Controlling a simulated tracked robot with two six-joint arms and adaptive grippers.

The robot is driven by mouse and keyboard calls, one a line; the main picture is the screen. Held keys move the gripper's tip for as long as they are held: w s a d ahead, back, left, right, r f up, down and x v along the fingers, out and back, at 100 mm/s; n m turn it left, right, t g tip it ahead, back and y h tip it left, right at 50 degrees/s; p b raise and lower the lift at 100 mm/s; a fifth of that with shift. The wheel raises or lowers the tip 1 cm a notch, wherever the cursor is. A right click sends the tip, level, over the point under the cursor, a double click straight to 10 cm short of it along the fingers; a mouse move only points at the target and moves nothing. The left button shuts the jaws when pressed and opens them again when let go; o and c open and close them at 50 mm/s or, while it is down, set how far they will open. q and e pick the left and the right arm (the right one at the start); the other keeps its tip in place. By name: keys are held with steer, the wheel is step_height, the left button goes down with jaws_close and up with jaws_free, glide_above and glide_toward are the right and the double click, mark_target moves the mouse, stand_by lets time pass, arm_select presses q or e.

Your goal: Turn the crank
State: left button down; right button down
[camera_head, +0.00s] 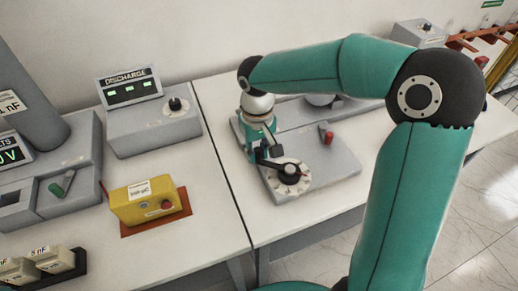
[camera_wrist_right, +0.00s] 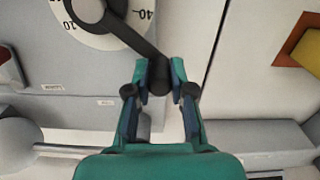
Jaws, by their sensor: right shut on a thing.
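The crank (camera_head: 290,176) is a black arm on a round white dial with markings, on top of a grey device (camera_head: 335,174). In the right wrist view the crank arm (camera_wrist_right: 135,40) runs from the dial hub (camera_wrist_right: 88,8) at upper left to its end between my fingers. My right gripper (camera_head: 264,155) reaches down from above on the left side of the dial. In the right wrist view the gripper (camera_wrist_right: 161,68) is shut on the crank's handle end, one finger on each side. My left gripper is not in view.
A red-handled switch (camera_head: 327,135) stands behind the dial on the same device. To the left are a yellow box (camera_head: 146,202) on a brown mat, a grey discharge unit (camera_head: 150,125) with a knob, and small capacitor blocks (camera_head: 50,260). The table front right of the yellow box is clear.

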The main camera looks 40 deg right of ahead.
steer(key=n, duration=0.1)
steer(key=s+a+n, duration=0.1)
steer(key=shift+s+a+n+b, duration=0.2)
steer(key=shift+a+n+b, duration=0.05)
steer(key=shift+n+b, duration=0.1)
steer(key=shift+s+a+n, duration=0.45)
steer(key=shift+s+n, duration=0.2)
steer(key=shift+n, duration=0.4)
steer(key=shift+s+a, duration=0.1)
steer(key=shift+s, duration=0.05)
steer(key=shift+s+a+b, duration=0.15)
steer(key=shift+s+b, duration=0.2)
steer(key=shift+b, duration=0.05)
steer(key=shift+s, duration=0.15)
steer(key=c, duration=1)
jaws_free()
steer(key=shift+a, duration=0.1)
steer(key=shift+r, duration=0.1)
